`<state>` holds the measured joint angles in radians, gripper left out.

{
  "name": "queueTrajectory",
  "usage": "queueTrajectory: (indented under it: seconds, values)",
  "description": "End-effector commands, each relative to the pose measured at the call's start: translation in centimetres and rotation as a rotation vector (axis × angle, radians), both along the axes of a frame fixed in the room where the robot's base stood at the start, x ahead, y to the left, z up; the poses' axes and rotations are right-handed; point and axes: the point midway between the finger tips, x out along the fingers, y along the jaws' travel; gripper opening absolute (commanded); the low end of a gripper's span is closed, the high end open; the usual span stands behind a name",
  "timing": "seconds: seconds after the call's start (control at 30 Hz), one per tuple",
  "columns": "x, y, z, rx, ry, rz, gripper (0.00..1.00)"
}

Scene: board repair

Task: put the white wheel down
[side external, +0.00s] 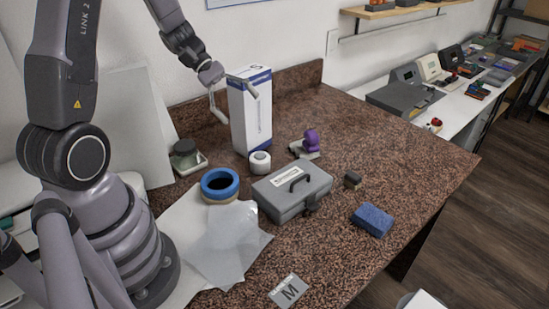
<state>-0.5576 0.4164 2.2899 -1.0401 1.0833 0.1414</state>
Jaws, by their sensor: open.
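The white wheel (260,162) is a small white ring with a dark centre. It rests on the speckled brown counter (390,150), just behind the grey case and in front of a tall white and blue box (250,125). My gripper (240,109) is open, high above the counter at the upper part of the tall box, with one finger to the left of the box and the other in front of its top. It is apart from the wheel and holds nothing that I can see. I cannot tell whether the fingers touch the box.
A grey case (292,195) stands in front of the wheel. A blue ring (220,183) is to the left, and a purple object (311,140) to the right. A blue sponge (372,220), a small dark block (352,179) and an M card (289,291) lie nearer. The counter's right side is clear.

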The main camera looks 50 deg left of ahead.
Motion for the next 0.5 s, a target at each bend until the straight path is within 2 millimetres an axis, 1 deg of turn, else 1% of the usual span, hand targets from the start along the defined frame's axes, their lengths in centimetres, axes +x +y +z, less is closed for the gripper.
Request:
queueTrajectory:
  seconds: [0.03,0.1,0.2,0.3,0.4,0.5]
  values:
    - [-1.3,-1.5,2.1,0.089,-0.054,-0.112,0.75]
    - [-3.5,-2.9,4.1,0.216,-0.115,-0.258,0.75]
    - [-6.7,-4.1,6.6,0.405,-0.216,-0.45,0.75]
    - [-9.7,-4.5,8.7,0.604,-0.331,-0.616,0.75]
    - [-12.3,-4.2,10.5,0.8,-0.452,-0.746,0.75]
    - [-14.2,-3.5,11.9,0.97,-0.562,-0.832,0.75]
